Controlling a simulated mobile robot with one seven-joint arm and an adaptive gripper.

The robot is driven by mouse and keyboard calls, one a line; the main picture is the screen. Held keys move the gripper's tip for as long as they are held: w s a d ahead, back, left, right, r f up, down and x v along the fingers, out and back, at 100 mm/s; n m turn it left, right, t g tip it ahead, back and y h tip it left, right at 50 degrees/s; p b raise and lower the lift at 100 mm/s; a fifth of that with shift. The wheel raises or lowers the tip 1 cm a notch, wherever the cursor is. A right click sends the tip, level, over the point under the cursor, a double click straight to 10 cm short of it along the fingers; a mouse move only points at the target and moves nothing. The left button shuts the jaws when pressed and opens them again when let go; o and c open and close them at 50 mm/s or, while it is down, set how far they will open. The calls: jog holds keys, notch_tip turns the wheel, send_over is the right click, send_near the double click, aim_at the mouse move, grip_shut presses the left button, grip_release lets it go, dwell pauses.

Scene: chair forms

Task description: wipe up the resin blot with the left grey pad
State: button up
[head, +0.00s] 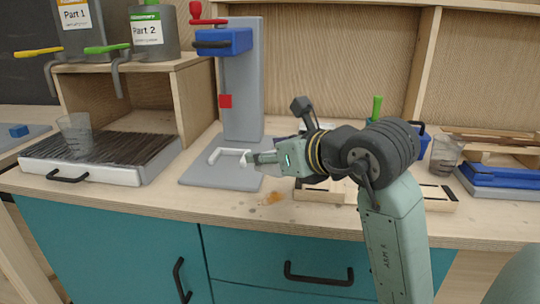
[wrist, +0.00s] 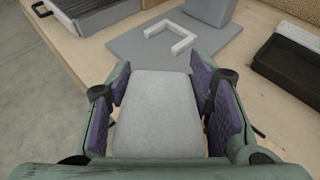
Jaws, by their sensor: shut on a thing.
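My gripper (head: 254,160) is over the worktop near its front, left of my arm's body. In the wrist view my gripper (wrist: 157,88) is shut on a light grey pad (wrist: 155,115), with a purple-lined finger on each side of it. I cannot tell from these frames whether this is the left pad; no second pad shows clearly. The resin blot (head: 271,198) is an orange-brown smear on the wooden worktop near the front edge, just below and right of my gripper in the head view. In the wrist view I cannot see it.
A grey press stand (head: 243,95) with a white U-shaped piece (head: 228,153) on its base is behind my gripper. A black-topped box (head: 80,175) with a clear cup (head: 75,134) is left. A wooden tray (head: 430,197) and another cup (head: 446,154) are right.

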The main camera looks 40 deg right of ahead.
dwell(0.4)
jog(key=r+p, duration=0.1)
jog(key=p, duration=0.1)
jog(key=w+r+t+p, duration=0.1)
jog(key=p, duration=0.1)
jog(key=shift+a+r+y, duration=0.15)
jog(key=shift+r+y, duration=0.15)
jog(key=shift+w+r+n+t+p, duration=0.2)
jog(key=shift+r+n+t+p, duration=0.1)
jog(key=shift+p, duration=0.9)
jog(key=shift+w+r+t+p, duration=0.1)
jog(key=shift+t+p, duration=0.2)
jog(key=shift+p, duration=0.45)
jog(key=shift+w+f+t+p, duration=0.1)
jog(key=shift+f+t+p, duration=0.15)
jog(key=shift+p, duration=0.75)
jog(key=shift+d+f+t+h, duration=0.2)
jog(key=shift+f+t+h, duration=0.05)
jog(key=shift+f+h, duration=0.15)
notch_tip(320, 180, down, 5)
jog(key=b, duration=0.3)
jog(key=shift+b, duration=0.35)
jog(key=shift+f+b, duration=1.85)
jog(key=shift+f, duration=0.6)
